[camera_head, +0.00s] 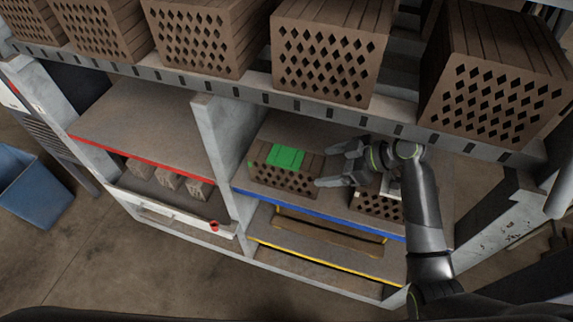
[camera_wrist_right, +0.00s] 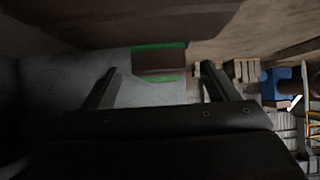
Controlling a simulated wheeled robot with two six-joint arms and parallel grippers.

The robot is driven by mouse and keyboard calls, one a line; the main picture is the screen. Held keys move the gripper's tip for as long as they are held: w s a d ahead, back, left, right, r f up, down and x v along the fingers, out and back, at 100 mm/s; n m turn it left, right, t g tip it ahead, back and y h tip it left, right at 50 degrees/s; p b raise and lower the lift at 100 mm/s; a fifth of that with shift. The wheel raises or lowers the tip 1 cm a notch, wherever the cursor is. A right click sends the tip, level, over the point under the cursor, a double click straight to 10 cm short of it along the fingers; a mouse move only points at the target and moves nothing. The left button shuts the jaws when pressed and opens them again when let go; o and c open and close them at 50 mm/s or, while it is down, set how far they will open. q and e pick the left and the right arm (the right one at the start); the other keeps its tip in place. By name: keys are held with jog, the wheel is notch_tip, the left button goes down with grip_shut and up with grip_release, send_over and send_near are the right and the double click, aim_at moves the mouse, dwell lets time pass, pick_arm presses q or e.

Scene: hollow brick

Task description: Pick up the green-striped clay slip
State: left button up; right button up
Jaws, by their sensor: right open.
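A green piece (camera_head: 286,157), which I take for the green-striped clay slip, lies on top of a hollow brick (camera_head: 284,179) on the blue-edged shelf in the head view. My right gripper (camera_head: 323,167) is open, just right of that brick, fingers pointing left toward it. In the right wrist view, a brown block with green bands (camera_wrist_right: 160,62) shows beyond and between the open fingers (camera_wrist_right: 159,72). Nothing is held between them. I cannot tell if this block is the same green piece. My left gripper is not in view.
Another hollow brick (camera_head: 376,203) with a pale item on it stands below my right gripper. Large hollow bricks (camera_head: 330,55) line the shelf above, close over my arm. A grey upright (camera_head: 212,145) borders the shelf on the left. Small bricks (camera_head: 170,180) sit in the lower left bay.

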aim_at(284, 155)
jog(key=a, duration=0.1)
jog(key=w+a, duration=0.1)
jog(key=a, duration=0.1)
jog(key=a+p, duration=0.1)
jog(key=shift+w+a+r, duration=0.1)
jog(key=shift+w+a, duration=0.2)
jog(key=shift+a, duration=0.05)
jog(key=shift+w+a+p, duration=0.25)
jog(key=shift+a+p, duration=0.05)
jog(key=shift+a, duration=0.45)
jog(key=shift+w+a+p, duration=0.2)
jog(key=shift+a+p, duration=0.05)
jog(key=shift+a, duration=0.35)
jog(key=shift+w+a+p, duration=0.15)
jog(key=shift+a+p, duration=0.1)
jog(key=shift+a, duration=0.35)
jog(key=shift+x, duration=1.15)
jog(key=shift+w+a+f, duration=0.15)
jog(key=shift+a+f, duration=0.1)
jog(key=shift+f, duration=0.1)
jog(key=c, duration=1.1)
jog(key=shift+r, duration=0.15)
jog(key=shift+c, duration=0.3)
jog(key=shift+w+a+r, duration=0.1)
jog(key=shift+w+r, duration=0.05)
jog(key=shift+r, duration=0.05)
